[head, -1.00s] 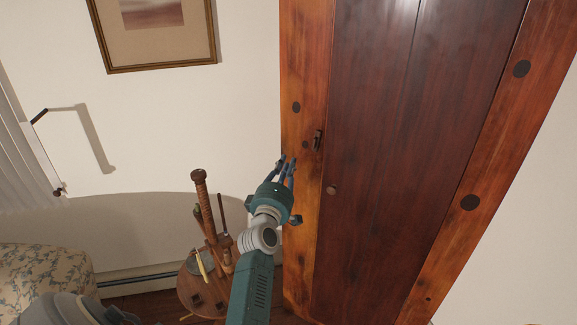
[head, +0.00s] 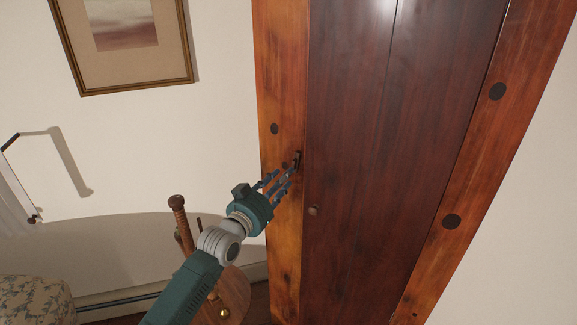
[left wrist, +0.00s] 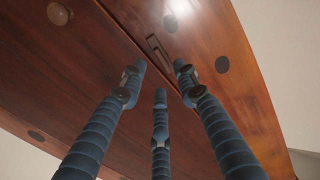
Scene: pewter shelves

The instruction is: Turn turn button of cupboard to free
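The cupboard (head: 350,230) is tall, with an orange-brown frame and a dark red-brown door. Its turn button (head: 297,160) is a small dark bar on the left frame post beside the door edge, standing roughly upright in the head view. In the left wrist view the turn button (left wrist: 158,50) lies ahead, just beyond the fingertips. My left gripper (head: 281,175) has blue fingers spread around empty space, pointing at the button. The fingers (left wrist: 158,80) hold nothing; whether a fingertip touches the button cannot be told. My right gripper is not in view.
A round door knob (head: 313,210) sits below and right of the button. A small wooden table (head: 235,295) with a turned post (head: 178,212) stands under my left arm. A framed picture (head: 186,70) hangs on the wall. A patterned seat (head: 35,300) is at lower left.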

